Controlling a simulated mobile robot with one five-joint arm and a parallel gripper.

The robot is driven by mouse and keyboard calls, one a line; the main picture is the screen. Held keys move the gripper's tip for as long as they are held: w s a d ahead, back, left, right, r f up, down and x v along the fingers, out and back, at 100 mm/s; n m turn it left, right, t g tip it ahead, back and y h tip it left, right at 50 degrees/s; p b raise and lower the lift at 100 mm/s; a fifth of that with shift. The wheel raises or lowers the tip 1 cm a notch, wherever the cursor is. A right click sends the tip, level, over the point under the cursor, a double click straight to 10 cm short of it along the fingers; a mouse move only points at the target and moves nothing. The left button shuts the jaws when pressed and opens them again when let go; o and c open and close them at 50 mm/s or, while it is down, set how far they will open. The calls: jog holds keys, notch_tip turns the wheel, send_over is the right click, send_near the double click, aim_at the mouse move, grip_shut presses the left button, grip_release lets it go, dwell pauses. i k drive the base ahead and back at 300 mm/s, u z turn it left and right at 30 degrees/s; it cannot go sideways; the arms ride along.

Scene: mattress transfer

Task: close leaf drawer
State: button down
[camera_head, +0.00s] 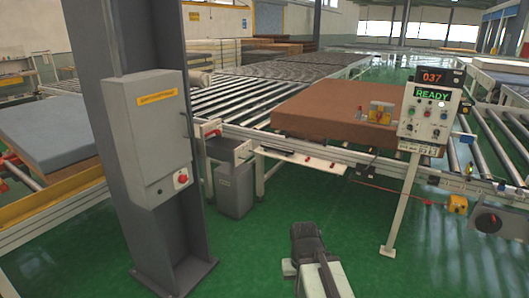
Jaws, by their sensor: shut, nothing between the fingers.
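A dark, open-topped drawer-like box (228,149) juts out from the conveyor frame, left of the middle; I take it for the leaf drawer. It seems pulled out, though its inside is too small to make out. My gripper (308,236) is the dark end of my arm at the bottom middle. It is shut and empty, low over the green floor, in front of and to the right of the drawer, well apart from it. Its fingertips are hard to make out.
A grey bin (234,190) stands under the drawer. A grey column with a white control box (147,135) stands close on the left. A READY panel on a post (403,205) stands on the right. A brown mattress (335,115) lies on the conveyor. Green floor lies open between.

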aim_at(230, 149)
jog(key=z, duration=0.05)
jog(key=i, duration=0.9)
jog(key=u, duration=0.65)
jog(key=i, duration=0.85)
jog(key=u, duration=0.6)
jog(key=k, duration=0.9)
jog(key=u, duration=0.2)
jog(key=i, duration=0.9)
jog(key=z, duration=0.05)
